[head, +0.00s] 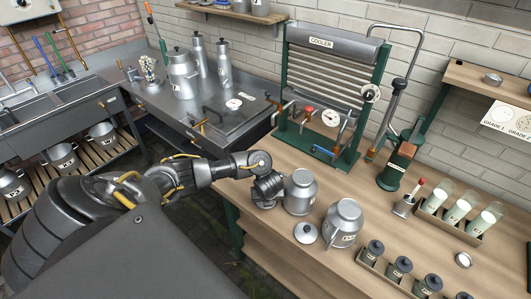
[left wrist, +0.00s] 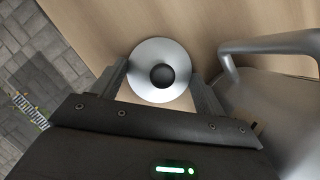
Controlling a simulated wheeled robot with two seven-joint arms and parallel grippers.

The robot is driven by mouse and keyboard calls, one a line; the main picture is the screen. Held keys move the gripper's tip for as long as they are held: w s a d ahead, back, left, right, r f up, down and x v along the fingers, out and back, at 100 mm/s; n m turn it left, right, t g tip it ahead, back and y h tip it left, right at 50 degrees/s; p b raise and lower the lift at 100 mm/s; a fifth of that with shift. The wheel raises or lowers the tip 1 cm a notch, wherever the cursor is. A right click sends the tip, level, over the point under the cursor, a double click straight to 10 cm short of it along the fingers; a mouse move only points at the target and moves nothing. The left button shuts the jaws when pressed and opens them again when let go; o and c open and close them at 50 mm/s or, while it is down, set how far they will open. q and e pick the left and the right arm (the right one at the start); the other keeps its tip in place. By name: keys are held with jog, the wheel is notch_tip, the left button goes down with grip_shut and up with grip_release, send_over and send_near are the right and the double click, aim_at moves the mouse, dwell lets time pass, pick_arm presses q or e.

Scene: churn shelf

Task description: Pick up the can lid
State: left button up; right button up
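The can lid (head: 306,233) is a round silver disc with a dark knob, lying on the wooden bench in front of two metal cans. In the left wrist view the lid (left wrist: 161,72) lies face up, its knob centred between my two fingers. My left gripper (head: 268,192) is above the bench, beside the nearer-left can (head: 300,192). In the left wrist view my left gripper (left wrist: 160,75) is open, with a finger on either side of the lid and nothing held. Its height above the lid is hard to tell. My right gripper is out of view.
A rack of small dark-lidded jars (head: 400,268) is at front right. The cooler (head: 330,90) stands behind. The bench's left edge is close.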

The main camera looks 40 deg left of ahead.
aim_at(262, 207)
pick_arm(q)
jog(key=shift+r, duration=0.1)
jog(key=shift+c, duration=0.2)
jog(key=shift+r, duration=0.25)
jog(key=s+r+p, duration=0.1)
jog(key=r, duration=0.1)
jog(key=s+r+p, duration=0.1)
jog(key=r+p, duration=0.1)
jog(key=s+r+p, duration=0.1)
jog(key=r+p, duration=0.1)
jog(key=r, duration=0.1)
jog(key=shift+d, duration=0.2)
jog(key=s+d+r, duration=0.1)
jog(key=s+r, duration=0.4)
jog(key=s, duration=0.5)
jog(key=shift+s+d, duration=0.35)
jog(key=shift+s, duration=0.05)
